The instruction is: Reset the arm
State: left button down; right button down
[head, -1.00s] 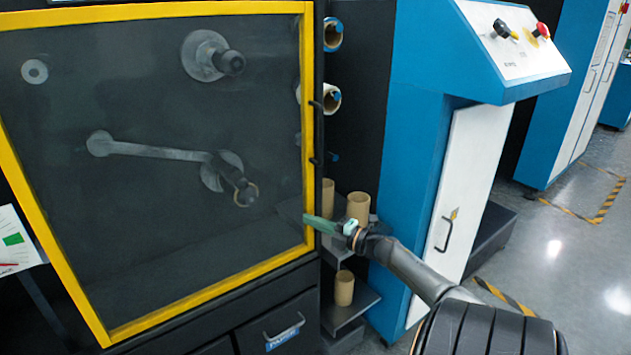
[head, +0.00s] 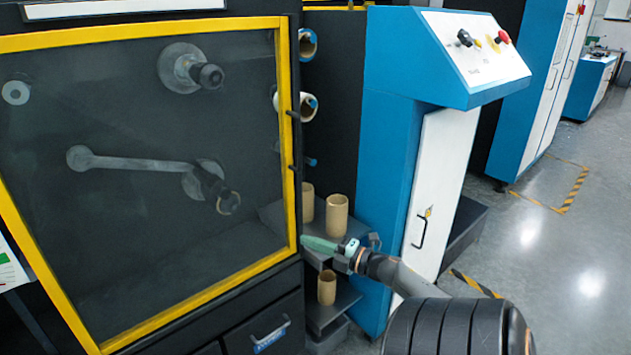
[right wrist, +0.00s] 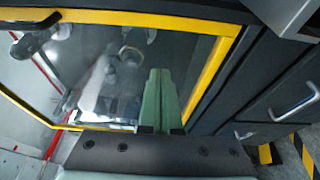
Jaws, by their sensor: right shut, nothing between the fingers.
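My right gripper (head: 318,244) has long green fingers and sits in front of the lower right corner of the yellow-framed door (head: 288,150) in the head view. In the right wrist view its green fingers (right wrist: 160,85) lie side by side with nothing between them, against the dark window with the yellow frame (right wrist: 215,70). The gripper is shut and empty. My right arm comes in from the lower right. My left gripper is not in view.
Brown cardboard cores (head: 337,214) stand on dark shelves beside the gripper, with another core (head: 327,288) lower down. A blue control cabinet (head: 385,160) with knobs stands close on the right. Grey floor (head: 560,255) is open at the far right.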

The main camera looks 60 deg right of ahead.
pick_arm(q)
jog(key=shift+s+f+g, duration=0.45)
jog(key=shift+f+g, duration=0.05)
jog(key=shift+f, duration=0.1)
pick_arm(e)
jog(key=shift+s, duration=0.65)
